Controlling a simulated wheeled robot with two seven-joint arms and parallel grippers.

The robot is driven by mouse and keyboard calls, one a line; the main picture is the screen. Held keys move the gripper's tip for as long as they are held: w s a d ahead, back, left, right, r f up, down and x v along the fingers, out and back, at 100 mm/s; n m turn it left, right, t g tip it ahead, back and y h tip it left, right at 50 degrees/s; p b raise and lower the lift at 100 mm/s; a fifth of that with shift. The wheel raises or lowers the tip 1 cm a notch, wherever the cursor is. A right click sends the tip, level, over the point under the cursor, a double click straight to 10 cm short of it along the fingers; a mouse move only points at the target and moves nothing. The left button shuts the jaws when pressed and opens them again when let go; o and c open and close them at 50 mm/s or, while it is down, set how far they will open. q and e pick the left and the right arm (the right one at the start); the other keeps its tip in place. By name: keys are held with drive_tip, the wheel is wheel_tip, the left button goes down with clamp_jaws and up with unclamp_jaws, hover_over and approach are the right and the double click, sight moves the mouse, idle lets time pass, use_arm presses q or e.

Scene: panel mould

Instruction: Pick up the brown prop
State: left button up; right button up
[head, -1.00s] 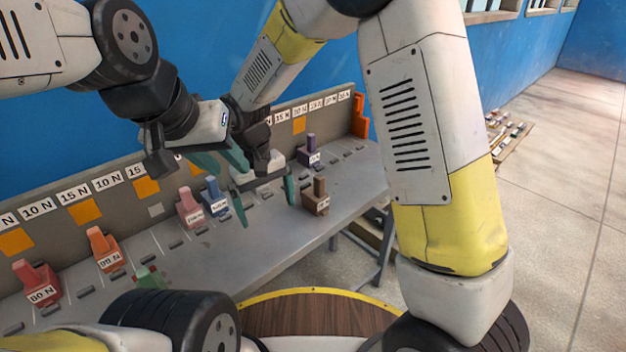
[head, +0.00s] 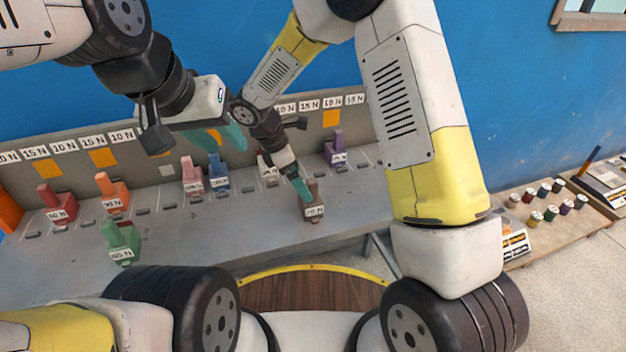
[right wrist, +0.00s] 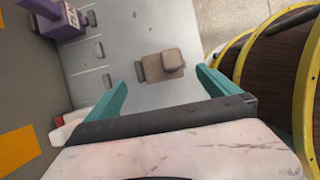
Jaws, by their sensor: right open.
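The brown prop (head: 313,202), a block with a raised handle and a white label, stands on the grey bench near its front edge. In the right wrist view the brown prop (right wrist: 160,66) lies just beyond and between the fingertips, seen from above. My right gripper (right wrist: 163,86) is open, with one teal finger on each side of the prop's line and visible gaps. In the head view my right gripper (head: 298,186) is right over the prop, partly hiding it. My left gripper (head: 217,140) hangs empty above the back of the bench, its teal fingers apart.
Other props stand on the bench: red (head: 57,206), orange (head: 112,196), green (head: 121,242), pink (head: 192,176), blue (head: 217,176) and purple (head: 335,150). A labelled back panel (head: 90,158) runs behind them. A low table (head: 535,228) with small jars is at right.

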drive_tip(key=x, duration=0.7)
drive_tip(key=shift+d+f, duration=0.3)
drive_tip(key=c, duration=1.9)
